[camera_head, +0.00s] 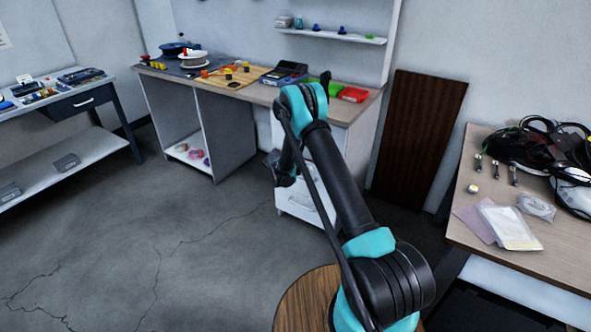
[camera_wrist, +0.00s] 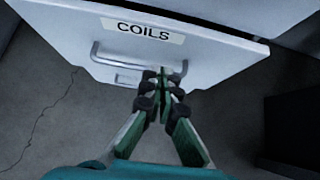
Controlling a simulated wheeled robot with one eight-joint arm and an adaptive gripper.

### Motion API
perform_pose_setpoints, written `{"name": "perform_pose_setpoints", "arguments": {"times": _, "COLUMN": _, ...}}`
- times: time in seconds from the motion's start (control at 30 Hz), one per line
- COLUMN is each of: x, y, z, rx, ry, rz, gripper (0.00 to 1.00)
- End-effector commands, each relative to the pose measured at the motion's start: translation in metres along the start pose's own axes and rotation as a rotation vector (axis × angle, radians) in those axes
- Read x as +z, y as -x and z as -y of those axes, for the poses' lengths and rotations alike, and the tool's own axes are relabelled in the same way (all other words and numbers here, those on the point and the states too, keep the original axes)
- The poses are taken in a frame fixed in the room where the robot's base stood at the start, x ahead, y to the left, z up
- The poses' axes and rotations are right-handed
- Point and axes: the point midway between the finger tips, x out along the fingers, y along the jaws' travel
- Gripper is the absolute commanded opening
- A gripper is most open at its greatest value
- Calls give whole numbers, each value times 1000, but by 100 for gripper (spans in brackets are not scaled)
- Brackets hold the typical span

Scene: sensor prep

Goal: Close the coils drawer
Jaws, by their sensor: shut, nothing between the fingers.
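The coils drawer shows in the wrist view as a white front (camera_wrist: 215,55) with a "COILS" label (camera_wrist: 143,31) and a grey bar handle (camera_wrist: 97,52). Its top edge shows with a pale space behind it, so it seems to stand out from the cabinet; how far I cannot tell. My gripper (camera_wrist: 163,82) is shut and empty, its fingertips in front of the drawer face by the right part of the handle. Whether they touch it I cannot tell. In the head view my gripper (camera_head: 283,172) is low by the white cabinet, and my arm hides much of the drawers.
A lower drawer (camera_head: 305,205) with a handle sits beneath. The workbench (camera_head: 340,108) above holds a red bin (camera_head: 354,94) and tools. A dark brown panel (camera_head: 418,135) leans on the wall at right. A side table (camera_head: 480,235) stands nearer right. Floor at left is clear.

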Motion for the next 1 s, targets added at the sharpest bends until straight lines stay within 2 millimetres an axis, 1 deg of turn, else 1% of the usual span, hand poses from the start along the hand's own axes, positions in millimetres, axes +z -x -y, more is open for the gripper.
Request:
{"name": "perform_pose_setpoints", "arguments": {"times": 0.03, "x": 0, "y": -11, "z": 0, "rx": -1, "ry": -1, "rz": -1, "gripper": 0}}
{"name": "perform_pose_setpoints", "arguments": {"times": 0.17, "x": 0, "y": -36, "z": 1, "rx": -1, "ry": -1, "rz": 0, "gripper": 0}}
{"name": "perform_pose_setpoints", "arguments": {"times": 0.3, "x": 15, "y": -50, "z": 1, "rx": -1, "ry": 0, "rz": 0, "gripper": 0}}
{"name": "perform_pose_setpoints", "arguments": {"times": 0.4, "x": 22, "y": -56, "z": 0, "rx": -1, "ry": 0, "rz": 0, "gripper": 0}}
{"name": "perform_pose_setpoints", "arguments": {"times": 0.53, "x": 26, "y": -61, "z": 0, "rx": 0, "ry": 0, "rz": 0, "gripper": 0}}
{"name": "perform_pose_setpoints", "arguments": {"times": 0.9, "x": 27, "y": -62, "z": 0, "rx": 0, "ry": 1, "rz": -1, "gripper": 0}}
{"name": "perform_pose_setpoints", "arguments": {"times": 1.0, "x": 30, "y": -65, "z": 0, "rx": 0, "ry": 0, "rz": -1, "gripper": 0}}
